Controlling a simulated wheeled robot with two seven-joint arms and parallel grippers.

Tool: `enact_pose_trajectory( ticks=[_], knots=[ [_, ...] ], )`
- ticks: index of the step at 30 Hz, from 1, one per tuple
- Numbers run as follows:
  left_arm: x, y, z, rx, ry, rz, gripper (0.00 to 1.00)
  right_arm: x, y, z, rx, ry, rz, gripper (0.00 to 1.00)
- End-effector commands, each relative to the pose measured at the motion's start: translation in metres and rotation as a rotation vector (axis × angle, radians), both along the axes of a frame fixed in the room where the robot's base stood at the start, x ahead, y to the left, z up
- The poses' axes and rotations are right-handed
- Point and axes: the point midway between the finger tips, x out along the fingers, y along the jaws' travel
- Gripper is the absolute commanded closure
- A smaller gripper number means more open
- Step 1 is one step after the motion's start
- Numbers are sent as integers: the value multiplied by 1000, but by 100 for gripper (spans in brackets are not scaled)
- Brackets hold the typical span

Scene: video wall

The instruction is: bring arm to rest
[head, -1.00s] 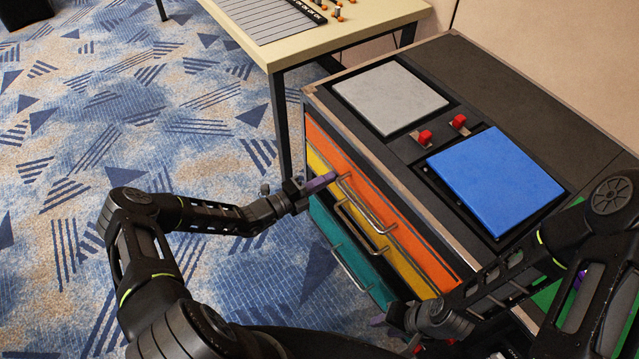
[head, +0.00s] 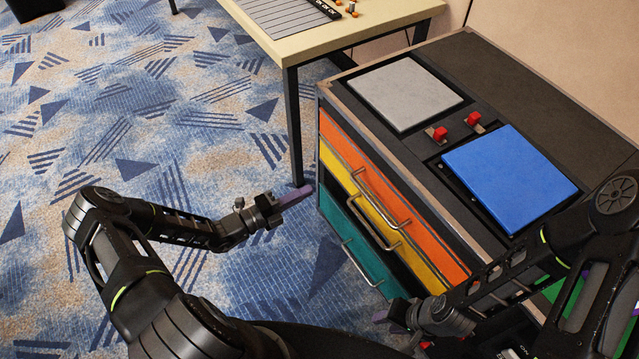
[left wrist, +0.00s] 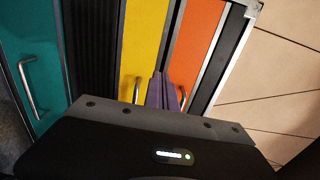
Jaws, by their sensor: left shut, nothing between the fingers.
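My left gripper (head: 296,197) is shut and empty. Its purple fingers are in the air to the left of the drawer cabinet (head: 510,78), apart from the drawer handles. In the left wrist view its closed fingers (left wrist: 164,92) appear in front of the yellow drawer (left wrist: 142,45) and the orange drawer (left wrist: 197,40). My right gripper (head: 396,312) is low at the cabinet's front, near the teal drawer (head: 355,255). Its fingers are small and partly hidden, so I cannot tell whether they are open.
The cabinet top carries a grey panel (head: 405,92), a blue panel (head: 510,180) and two red switches (head: 440,134). A pale table (head: 330,38) with a dark leg stands behind. The patterned carpet (head: 130,150) on the left is clear.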

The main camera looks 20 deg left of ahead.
Motion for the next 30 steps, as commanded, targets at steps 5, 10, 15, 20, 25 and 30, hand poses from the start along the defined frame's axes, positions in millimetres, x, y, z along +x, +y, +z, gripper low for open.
enact_pose_trajectory(
  ticks=[5,10,15,20,25,30],
  knots=[
    [-14,11,0,-1,1,0,100,0,0,-1,0,1,1,64],
    [-16,13,0,-1,1,-1,100,0,0,-1,0,1,1,64],
    [-15,13,0,-1,1,-1,100,0,0,-1,0,1,1,64],
    [-15,13,0,-1,1,-1,100,0,0,-1,0,0,0,64],
    [-15,13,0,16,-14,-1,100,0,0,-1,0,0,0,64],
    [-24,4,-25,229,-66,-53,100,0,0,-1,0,0,0,64]
  ],
)
